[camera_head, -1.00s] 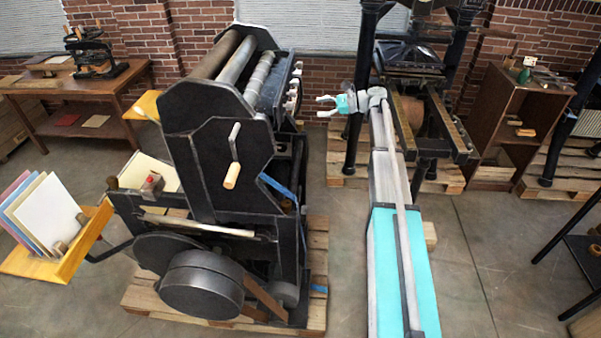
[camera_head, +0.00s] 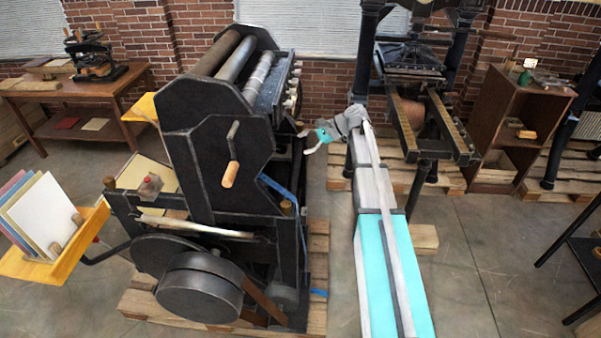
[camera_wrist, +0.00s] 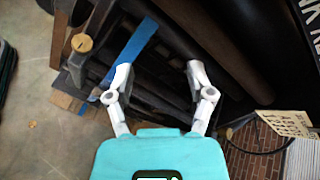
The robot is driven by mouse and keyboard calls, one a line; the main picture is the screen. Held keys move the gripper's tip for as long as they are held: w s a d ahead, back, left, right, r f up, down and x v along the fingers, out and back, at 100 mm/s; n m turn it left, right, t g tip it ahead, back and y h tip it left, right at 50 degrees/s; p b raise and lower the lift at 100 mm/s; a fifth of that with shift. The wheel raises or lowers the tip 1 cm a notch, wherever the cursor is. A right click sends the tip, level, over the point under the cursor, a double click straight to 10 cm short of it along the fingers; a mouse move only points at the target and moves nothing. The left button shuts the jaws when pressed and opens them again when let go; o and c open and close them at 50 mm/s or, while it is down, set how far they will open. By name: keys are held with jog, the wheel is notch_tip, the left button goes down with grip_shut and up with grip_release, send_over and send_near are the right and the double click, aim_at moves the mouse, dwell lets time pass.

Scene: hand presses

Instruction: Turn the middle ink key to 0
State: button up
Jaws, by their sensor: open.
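The ink keys (camera_head: 293,84) are a row of small pale knobs along the right side of the dark press (camera_head: 190,95), below its rollers. They are too small in the head view for me to read their settings. My gripper (camera_head: 306,141) is open and empty, beside the right side of the press and lower than the keys in the picture. In the wrist view its two grey fingers (camera_wrist: 158,68) are spread apart before dark press parts and a blue bar (camera_wrist: 130,52). I cannot make out any ink key in the wrist view.
A cream lettered card (camera_wrist: 285,123) shows at the right of the wrist view. The press has a crank with a wooden handle (camera_head: 230,174). A second press (camera_head: 410,75) stands behind my arm, and a wooden cabinet (camera_head: 515,125) stands right of it. Open floor lies at the lower right.

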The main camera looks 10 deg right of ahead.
jog(key=s+a+f+n+g+h+b, duration=0.1)
jog(key=s+a+f+n+h, duration=0.1)
jog(key=s+f, duration=0.3)
jog(key=shift+s+a+f+n+h+b, duration=0.4)
jog(key=shift+s+a+n, duration=0.1)
jog(key=shift+s+a, duration=0.3)
jog(key=shift+s, duration=0.1)
jog(key=s+f+n+h+b, duration=0.3)
jog(key=s+f+n+h, duration=0.1)
jog(key=s, duration=0.6)
jog(key=s+f+n+g+h+b, duration=0.1)
jog(key=s+f+n+h+b, duration=0.2)
jog(key=s+f, duration=0.4)
jog(key=s+n+h, duration=0.1)
jog(key=s+n, duration=0.1)
jog(key=s, duration=0.1)
jog(key=shift+s+a+f+n+g+h, duration=0.15)
jog(key=shift+s+a+n+g+h, duration=0.15)
jog(key=shift+a, duration=0.05)
dwell(1.2)
